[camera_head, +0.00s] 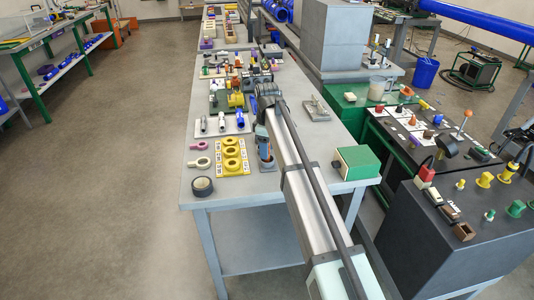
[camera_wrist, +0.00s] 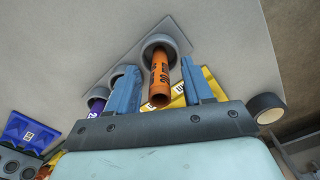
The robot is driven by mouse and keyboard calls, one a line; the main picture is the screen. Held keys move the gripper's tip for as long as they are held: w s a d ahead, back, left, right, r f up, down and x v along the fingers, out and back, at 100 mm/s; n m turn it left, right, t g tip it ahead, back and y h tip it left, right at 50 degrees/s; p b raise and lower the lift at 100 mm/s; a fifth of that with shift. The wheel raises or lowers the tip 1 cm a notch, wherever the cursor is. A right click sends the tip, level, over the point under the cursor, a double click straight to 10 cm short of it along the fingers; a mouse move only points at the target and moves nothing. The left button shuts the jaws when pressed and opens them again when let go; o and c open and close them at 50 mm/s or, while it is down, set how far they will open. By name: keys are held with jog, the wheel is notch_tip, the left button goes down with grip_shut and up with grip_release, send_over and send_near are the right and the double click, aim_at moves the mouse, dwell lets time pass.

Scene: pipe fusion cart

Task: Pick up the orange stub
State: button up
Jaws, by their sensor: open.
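The orange stub (camera_wrist: 160,78) is a short tube with dark lettering. In the wrist view it stands out from a grey round holder (camera_wrist: 163,42) on a light grey plate (camera_wrist: 112,47). My gripper (camera_wrist: 157,68) is open, with one blue finger on each side of the stub. Gaps show between the fingers and the stub, so it is not held. In the head view my arm covers the area, and I cannot make out the stub there.
A yellow labelled block (camera_wrist: 205,78) lies close by the right finger. A dark tape roll (camera_head: 203,186) sits near the bench's front left corner. A yellow plate with rings (camera_head: 232,155) and a green box (camera_head: 356,163) flank my arm. Bare bench shows at the front.

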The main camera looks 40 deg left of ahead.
jog(key=shift+c, duration=0.3)
grip_shut()
jog(key=shift+r, duration=0.1)
